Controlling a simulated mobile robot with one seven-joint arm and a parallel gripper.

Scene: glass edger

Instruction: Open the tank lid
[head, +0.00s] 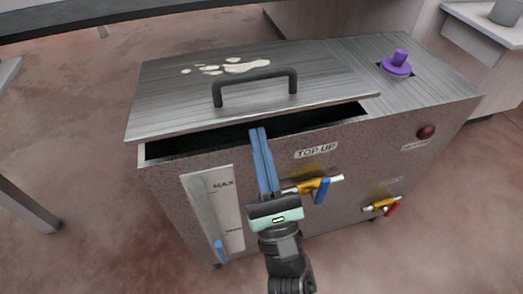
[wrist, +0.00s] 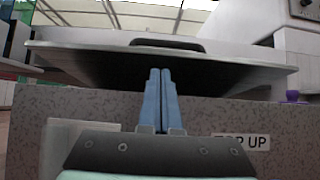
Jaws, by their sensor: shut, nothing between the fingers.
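The tank lid (head: 180,104) is a brushed-metal plate with a dark bar handle (head: 255,84) and pale splashes on top. Its front edge is raised above the tank (head: 290,165), leaving a dark gap along the front. My gripper (head: 257,130) has its blue fingers shut together, with the tips at this gap, under the lid's front edge. In the wrist view, the fingertips (wrist: 160,72) stand in front of the dark underside of the lid (wrist: 225,72), with the handle (wrist: 167,45) beyond. I cannot tell whether the fingertips touch the lid.
A purple knob (head: 397,63) stands on the tank top to the right. A dark beam crosses the upper left.

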